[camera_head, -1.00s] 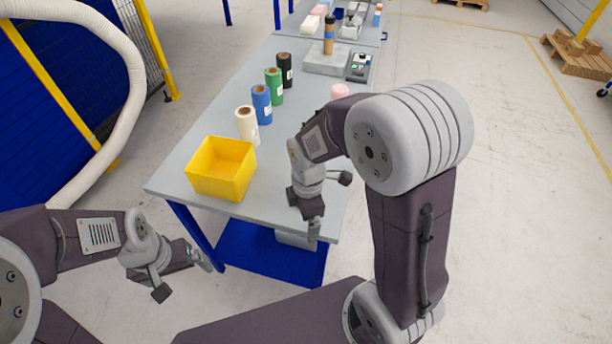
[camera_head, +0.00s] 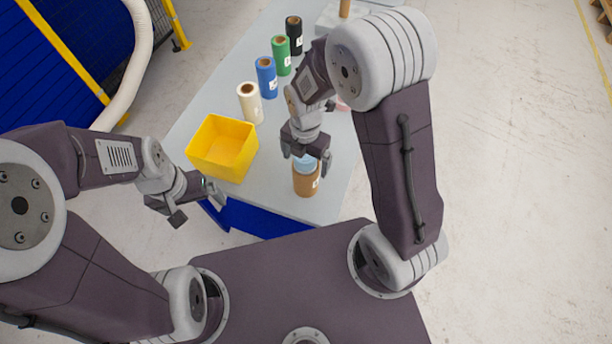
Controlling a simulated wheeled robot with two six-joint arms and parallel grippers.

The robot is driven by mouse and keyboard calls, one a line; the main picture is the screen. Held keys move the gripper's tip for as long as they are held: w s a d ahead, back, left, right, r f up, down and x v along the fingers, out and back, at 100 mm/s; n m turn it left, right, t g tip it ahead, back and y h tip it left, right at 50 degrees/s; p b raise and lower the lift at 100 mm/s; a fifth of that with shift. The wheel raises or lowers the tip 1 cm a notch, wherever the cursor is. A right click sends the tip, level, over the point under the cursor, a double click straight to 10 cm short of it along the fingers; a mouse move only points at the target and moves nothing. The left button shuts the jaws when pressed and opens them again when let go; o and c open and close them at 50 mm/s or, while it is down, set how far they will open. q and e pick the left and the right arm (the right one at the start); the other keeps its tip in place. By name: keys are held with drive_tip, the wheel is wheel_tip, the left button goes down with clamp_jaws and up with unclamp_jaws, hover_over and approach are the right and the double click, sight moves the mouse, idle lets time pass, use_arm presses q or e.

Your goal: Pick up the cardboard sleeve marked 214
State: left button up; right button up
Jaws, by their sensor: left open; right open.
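A brown cardboard cylinder (camera_head: 305,185) with a light blue top stands upright near the front edge of the table. It has a white label whose marking is too small to read, so I cannot tell if it says 214. My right gripper (camera_head: 306,160) is open and points down at the cylinder's top. Its fingers appear on either side of the blue top; I cannot tell whether they touch it. My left gripper (camera_head: 200,205) is open and empty, off the front left of the table, below the yellow bin.
A yellow bin (camera_head: 214,171) stands at the table's front left. Behind it a row of rolls runs back: cream (camera_head: 250,106), blue (camera_head: 266,81), green (camera_head: 281,58) and black (camera_head: 294,38). A pink object (camera_head: 343,106) is partly hidden behind my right arm.

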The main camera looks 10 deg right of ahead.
sight(305, 186)
drive_tip(key=shift+w+d+f, duration=0.25)
drive_tip(key=shift+w+f, duration=0.2)
drive_tip(key=shift+f, duration=0.2)
use_arm(q)
drive_tip(key=shift+w+d+r+p, duration=0.1)
drive_tip(key=shift+w+r+p, duration=0.15)
drive_tip(key=shift+r+p, duration=0.4)
use_arm(e)
wheel_tip(305, 186, down, 4)
drive_tip(key=shift+a+f, duration=0.1)
drive_tip(key=shift+s, duration=0.1)
drive_tip(key=c, duration=2)
